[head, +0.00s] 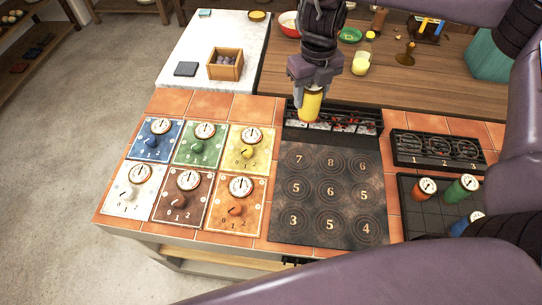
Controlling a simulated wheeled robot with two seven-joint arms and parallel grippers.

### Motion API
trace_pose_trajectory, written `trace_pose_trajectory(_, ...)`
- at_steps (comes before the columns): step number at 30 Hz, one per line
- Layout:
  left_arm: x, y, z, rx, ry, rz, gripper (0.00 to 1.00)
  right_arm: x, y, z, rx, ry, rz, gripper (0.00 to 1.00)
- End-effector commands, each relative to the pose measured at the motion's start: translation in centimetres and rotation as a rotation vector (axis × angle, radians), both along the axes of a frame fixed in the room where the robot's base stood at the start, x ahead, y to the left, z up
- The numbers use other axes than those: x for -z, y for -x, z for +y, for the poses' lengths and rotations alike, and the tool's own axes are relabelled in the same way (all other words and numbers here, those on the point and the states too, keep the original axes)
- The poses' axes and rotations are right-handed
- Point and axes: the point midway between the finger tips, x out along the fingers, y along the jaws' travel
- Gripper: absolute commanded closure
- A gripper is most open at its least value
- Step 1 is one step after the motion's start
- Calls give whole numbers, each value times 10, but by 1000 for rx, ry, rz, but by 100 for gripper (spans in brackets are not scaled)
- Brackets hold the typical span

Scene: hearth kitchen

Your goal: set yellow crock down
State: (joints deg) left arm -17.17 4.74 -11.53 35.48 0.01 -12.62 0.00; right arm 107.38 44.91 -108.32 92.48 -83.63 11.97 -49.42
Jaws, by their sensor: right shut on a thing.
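The yellow crock (311,106) is a small upright yellow cylinder. My right gripper (311,88) is shut on it from above, over the back strip of the dark hearth plate. I cannot tell whether the crock touches the surface below it. The hearth plate (277,228) has several ringed spots numbered 3 to 8, and its numbered spots are bare. My left gripper is not in view.
Several coloured dial tiles, one a yellow tile (265,138), lie left of the plate. At the right are a numbered black rack (398,151) and a dark tray (407,192) with red, green and blue crocks. A wooden box (213,73) stands on the marble slab (190,50).

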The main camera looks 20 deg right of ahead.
Motion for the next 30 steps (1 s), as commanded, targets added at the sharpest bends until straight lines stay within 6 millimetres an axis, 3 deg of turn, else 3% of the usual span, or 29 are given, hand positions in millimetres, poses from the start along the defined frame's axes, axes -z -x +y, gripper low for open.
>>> trace_pose_trajectory(5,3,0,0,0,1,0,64,16,0,-1,2,-1,4,86)
trace_pose_trajectory(21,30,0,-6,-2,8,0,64,143,1,0,3,-3,4,86)
trace_pose_trajectory(30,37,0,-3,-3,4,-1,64,171,0,-1,1,-1,1,86)
